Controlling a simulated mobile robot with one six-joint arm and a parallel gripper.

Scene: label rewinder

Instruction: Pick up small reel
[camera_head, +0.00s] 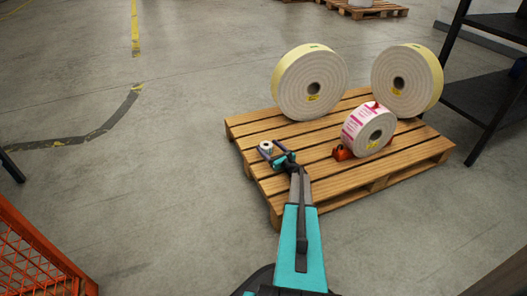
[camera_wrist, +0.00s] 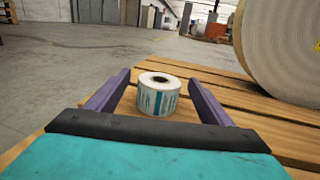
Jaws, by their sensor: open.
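The small reel (camera_wrist: 158,97) is white with blue-green print and a dark core hole. It stands upright, axis vertical, on the wooden pallet (camera_wrist: 270,130). In the wrist view it sits between the two purple fingers of my gripper (camera_wrist: 155,85), with a gap on each side. The gripper is open and not touching the reel. In the head view the small reel (camera_head: 266,146) is at the pallet's left edge, and my gripper (camera_head: 272,153) is right at it.
Two large cream rolls (camera_head: 312,82) (camera_head: 407,80) stand on edge at the back of the pallet. A medium reel with pink labels (camera_head: 369,130) stands in front of them, with red chocks (camera_head: 342,153) beside it. A black shelf (camera_head: 487,80) is at right. Floor left of the pallet is clear.

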